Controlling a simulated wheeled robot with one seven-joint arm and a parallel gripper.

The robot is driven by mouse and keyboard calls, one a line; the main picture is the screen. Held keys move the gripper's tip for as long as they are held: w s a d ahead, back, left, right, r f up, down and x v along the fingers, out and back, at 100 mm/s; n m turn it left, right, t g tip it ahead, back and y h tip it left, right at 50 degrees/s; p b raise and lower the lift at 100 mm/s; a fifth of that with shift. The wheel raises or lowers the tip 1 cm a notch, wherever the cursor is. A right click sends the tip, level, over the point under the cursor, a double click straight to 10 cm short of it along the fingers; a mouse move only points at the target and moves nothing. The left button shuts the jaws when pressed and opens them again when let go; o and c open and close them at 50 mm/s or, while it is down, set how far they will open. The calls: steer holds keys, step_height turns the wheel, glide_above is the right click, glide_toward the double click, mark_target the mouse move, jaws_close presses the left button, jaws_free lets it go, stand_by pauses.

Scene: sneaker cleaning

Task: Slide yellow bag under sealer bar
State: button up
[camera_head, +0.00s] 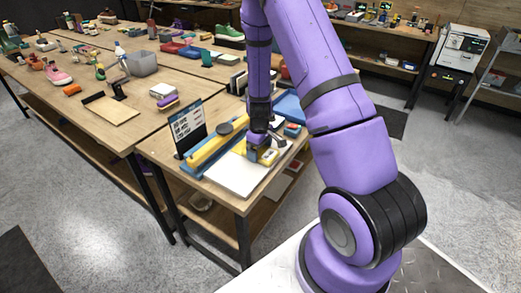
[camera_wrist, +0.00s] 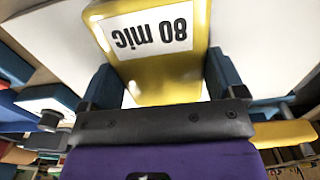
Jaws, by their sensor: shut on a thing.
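The yellow bag (camera_wrist: 160,75) has a white label reading "80 mic", upside down in the wrist view. My gripper (camera_wrist: 158,85) is shut on it, with a blue finger at each side. In the head view my gripper (camera_head: 262,152) points down with the yellow bag (camera_head: 268,156) at its tip, over the right edge of a white flat surface (camera_head: 237,175). The sealer appears to be the long yellow bar (camera_head: 208,150) with a blue base, just left of and behind the gripper. The bag is apart from the bar. The gap beneath the bar cannot be made out.
A dark sign with a white text panel (camera_head: 187,127) stands left of the bar. Blue and other small items lie behind my gripper. A grey bin (camera_head: 142,63), a pink shoe (camera_head: 58,75) and a green shoe (camera_head: 229,32) are farther back. The white surface before the bar is clear.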

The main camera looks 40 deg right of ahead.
steer(key=shift+w+a, duration=0.3)
steer(key=shift+w, duration=0.5)
steer(key=shift+w+a, duration=0.3)
steer(key=shift+w, duration=0.45)
steer(key=shift+w+a, duration=0.3)
steer(key=shift+w, duration=0.5)
steer(key=o, duration=0.7)
steer(key=shift+c, duration=0.2)
step_height(320, 180, up, 11)
